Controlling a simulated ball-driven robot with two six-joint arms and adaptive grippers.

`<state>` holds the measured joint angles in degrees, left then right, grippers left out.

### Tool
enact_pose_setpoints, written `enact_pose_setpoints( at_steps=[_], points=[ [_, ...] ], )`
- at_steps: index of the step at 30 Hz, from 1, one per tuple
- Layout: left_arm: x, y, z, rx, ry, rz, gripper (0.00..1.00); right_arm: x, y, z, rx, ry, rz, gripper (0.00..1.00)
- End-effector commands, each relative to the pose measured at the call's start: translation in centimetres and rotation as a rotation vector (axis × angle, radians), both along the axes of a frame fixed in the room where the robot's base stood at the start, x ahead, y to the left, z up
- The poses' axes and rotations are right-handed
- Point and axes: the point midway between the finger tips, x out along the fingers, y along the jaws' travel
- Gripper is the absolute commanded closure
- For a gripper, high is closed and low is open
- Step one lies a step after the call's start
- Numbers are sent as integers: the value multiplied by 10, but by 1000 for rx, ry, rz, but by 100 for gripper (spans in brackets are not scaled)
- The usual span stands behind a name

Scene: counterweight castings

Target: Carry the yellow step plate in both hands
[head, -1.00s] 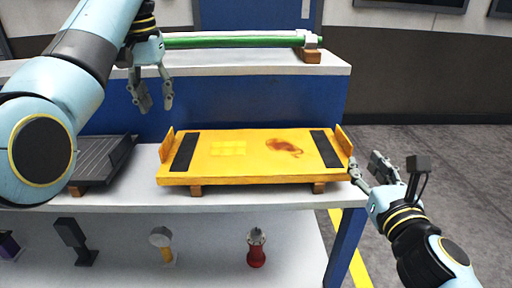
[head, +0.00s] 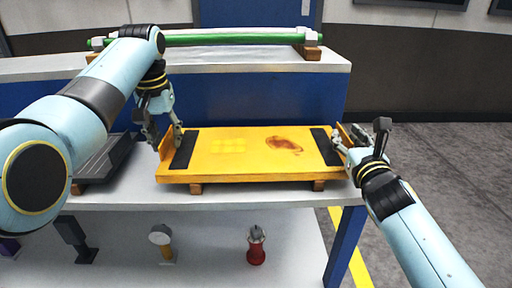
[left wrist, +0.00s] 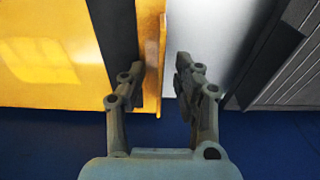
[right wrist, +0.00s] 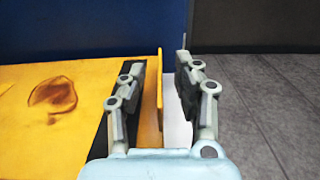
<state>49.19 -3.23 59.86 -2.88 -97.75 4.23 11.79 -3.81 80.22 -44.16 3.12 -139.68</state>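The yellow step plate (head: 245,155) lies flat on wooden blocks on the white shelf. It has black grip strips, a rust-coloured stain and an upright lip at each end. My left gripper (head: 165,140) is open at its left end; in the left wrist view the fingers (left wrist: 160,85) stand on either side of the left lip (left wrist: 152,45), with a gap on the outer side. My right gripper (head: 347,138) is open at the right end; in the right wrist view its fingers (right wrist: 158,82) straddle the right lip (right wrist: 158,100), apart from it on the outer side.
A dark ribbed tray (head: 105,160) sits close left of the plate. A green bar (head: 230,38) rests on the raised back ledge. A red object (head: 256,247), a yellow-handled tool (head: 164,245) and a dark stand (head: 78,240) are on the lower shelf. Open floor (head: 450,170) lies right.

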Motion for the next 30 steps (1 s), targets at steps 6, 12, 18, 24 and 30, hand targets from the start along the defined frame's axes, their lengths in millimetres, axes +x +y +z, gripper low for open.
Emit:
enact_pose_setpoints(
  at_steps=[6, 12, 18, 24, 30],
  points=[
    [0, 0, -2, 0, 0, 0, 68, 2, 0, 0, -1, 1, 0, 68],
    [0, 0, -2, 0, 0, 0, 79, 1, 0, 0, 0, 0, 0, 79],
    [0, 0, -2, 0, 0, 0, 100, 1, 0, 0, 0, 0, 0, 100],
    [0, 0, -1, 0, 0, 0, 100, 1, 0, 0, 0, 0, 0, 100],
    [0, 0, -1, 0, 0, 0, 100, 1, 0, 0, 1, 0, 0, 100]
  ],
)
